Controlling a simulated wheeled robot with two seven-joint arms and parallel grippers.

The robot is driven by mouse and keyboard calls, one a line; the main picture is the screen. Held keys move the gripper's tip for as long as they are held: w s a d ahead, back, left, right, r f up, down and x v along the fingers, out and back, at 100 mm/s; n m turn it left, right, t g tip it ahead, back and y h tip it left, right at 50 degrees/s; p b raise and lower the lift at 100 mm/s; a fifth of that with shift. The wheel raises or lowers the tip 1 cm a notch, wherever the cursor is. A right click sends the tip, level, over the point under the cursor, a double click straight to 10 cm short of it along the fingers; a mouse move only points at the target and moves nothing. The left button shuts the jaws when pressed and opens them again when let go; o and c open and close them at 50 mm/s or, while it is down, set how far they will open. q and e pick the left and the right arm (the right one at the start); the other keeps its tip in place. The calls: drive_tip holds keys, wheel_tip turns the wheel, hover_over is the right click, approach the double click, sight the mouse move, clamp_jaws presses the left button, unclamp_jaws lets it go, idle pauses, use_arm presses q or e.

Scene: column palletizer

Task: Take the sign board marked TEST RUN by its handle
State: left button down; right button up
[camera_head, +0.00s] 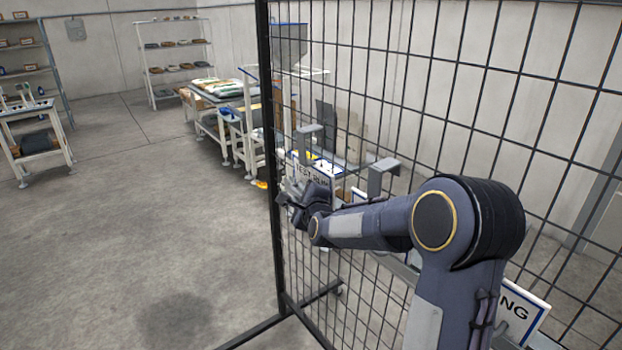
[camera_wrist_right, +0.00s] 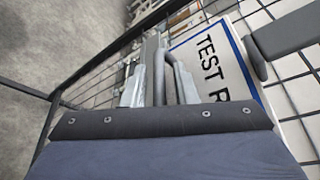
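The sign board marked TEST RUN (camera_head: 312,174) is white with a blue border and hangs at the mesh fence. In the right wrist view the board (camera_wrist_right: 215,62) fills the upper right, its last letters hidden behind my gripper body. Its grey bent-tube handle (camera_wrist_right: 172,68) stands out from the board's left side. My right gripper (camera_head: 290,198) is at the board's lower left in the head view. In the wrist view its pale fingers (camera_wrist_right: 160,85) look apart, with the handle seemingly between them; contact is not clear. My left gripper is not in view.
The black mesh fence (camera_head: 465,66) runs along the right, its post (camera_head: 270,120) close to my right gripper. Another sign (camera_head: 524,312) ending in NG shows low, partly behind my arm. Grey brackets (camera_head: 381,178) stand near the boards.

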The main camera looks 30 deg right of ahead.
clamp_jaws()
